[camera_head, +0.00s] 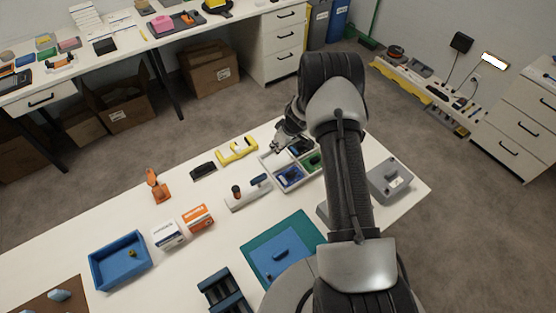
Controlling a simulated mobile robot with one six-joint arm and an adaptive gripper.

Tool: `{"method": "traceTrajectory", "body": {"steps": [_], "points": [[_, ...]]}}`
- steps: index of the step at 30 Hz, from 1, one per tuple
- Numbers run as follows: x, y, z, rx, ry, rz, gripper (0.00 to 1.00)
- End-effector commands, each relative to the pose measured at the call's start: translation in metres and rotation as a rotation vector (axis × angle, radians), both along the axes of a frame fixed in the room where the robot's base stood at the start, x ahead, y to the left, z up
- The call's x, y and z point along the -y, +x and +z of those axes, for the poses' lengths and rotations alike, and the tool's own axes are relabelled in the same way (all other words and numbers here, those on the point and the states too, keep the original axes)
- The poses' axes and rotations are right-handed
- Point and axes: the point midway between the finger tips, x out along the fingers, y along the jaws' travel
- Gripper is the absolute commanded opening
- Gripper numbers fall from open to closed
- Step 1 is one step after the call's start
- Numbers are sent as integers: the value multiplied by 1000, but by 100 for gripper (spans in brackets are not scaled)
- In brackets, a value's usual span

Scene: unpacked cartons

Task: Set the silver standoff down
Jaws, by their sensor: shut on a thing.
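My gripper (279,148) is at the far side of the white table (110,230), above the far left edge of a divided tray (268,168). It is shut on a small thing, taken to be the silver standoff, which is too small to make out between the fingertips. The tray's compartments hold a blue part (290,174), a green part (313,161) and dark parts near the gripper. My arm hides the table to the right of the tray.
Left of the tray are a yellow tool (237,150), a black block (203,170) and a white fixture (248,193). A teal mat (257,248), a blue bin (121,260) and small boxes (198,218) stand nearer. A grey device (390,180) sits right of my arm.

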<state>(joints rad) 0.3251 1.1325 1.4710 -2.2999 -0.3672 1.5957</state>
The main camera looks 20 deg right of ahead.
Motion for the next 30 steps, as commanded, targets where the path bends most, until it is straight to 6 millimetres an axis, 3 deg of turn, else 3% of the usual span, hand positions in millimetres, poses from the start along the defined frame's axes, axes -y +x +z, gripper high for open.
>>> {"method": "traceTrajectory", "body": {"steps": [1,8,16,28,29,30], "points": [[0,0,-12,-1,0,1,1],[0,0,-27,1,0,1,1],[0,0,-65,-1,0,0,1],[0,0,-68,0,0,0,1],[0,0,-69,1,0,1,15],[0,0,-68,1,0,1,18]]}}
